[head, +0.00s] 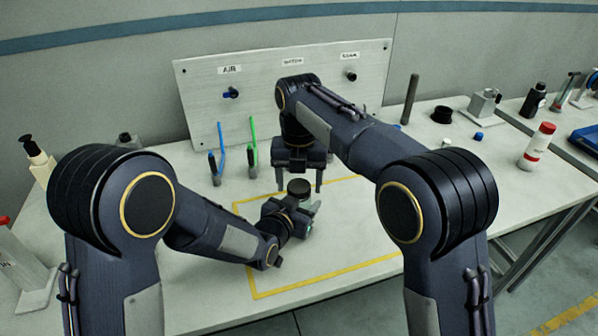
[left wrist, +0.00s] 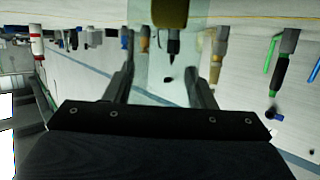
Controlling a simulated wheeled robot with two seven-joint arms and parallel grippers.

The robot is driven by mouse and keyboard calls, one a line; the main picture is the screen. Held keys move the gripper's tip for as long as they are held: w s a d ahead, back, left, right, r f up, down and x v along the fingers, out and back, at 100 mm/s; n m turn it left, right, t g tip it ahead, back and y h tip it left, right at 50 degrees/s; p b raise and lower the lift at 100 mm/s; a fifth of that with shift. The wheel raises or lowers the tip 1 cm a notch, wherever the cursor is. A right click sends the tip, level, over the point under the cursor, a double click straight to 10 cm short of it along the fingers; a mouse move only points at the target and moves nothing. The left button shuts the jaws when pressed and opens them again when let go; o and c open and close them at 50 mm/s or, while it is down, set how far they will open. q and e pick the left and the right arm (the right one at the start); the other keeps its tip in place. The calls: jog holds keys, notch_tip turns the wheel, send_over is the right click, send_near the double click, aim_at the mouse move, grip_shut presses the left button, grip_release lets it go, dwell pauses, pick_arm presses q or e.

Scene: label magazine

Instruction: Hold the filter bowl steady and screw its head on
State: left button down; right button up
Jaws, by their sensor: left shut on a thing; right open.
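The filter bowl (head: 313,208) is a pale, see-through greenish piece, mostly hidden in the head view. My left gripper (head: 306,214) is shut on it inside the yellow outline. In the left wrist view the clear bowl (left wrist: 182,85) shows between my left fingers (left wrist: 160,85). A dark round piece (head: 299,185), which looks like the filter head, shows just above the bowl. I cannot tell whether it is seated on the bowl. My right gripper (head: 301,187) points down from behind, open, with one finger on each side of the dark piece in the picture.
A yellow outline (head: 330,273) marks the table area around the bowl. A panel with labels and fittings (head: 262,95) stands behind. Blue (head: 222,150) and green (head: 252,140) tubes stand left of my right gripper. A red-capped white bottle (head: 538,148) is at the right. The front table is clear.

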jog(key=shift+c, duration=0.3)
jog(key=c, duration=1)
jog(key=shift+o, duration=0.2)
jog(key=m, duration=0.9)
jog(key=shift+m, duration=0.3)
jog(key=o, duration=1.1)
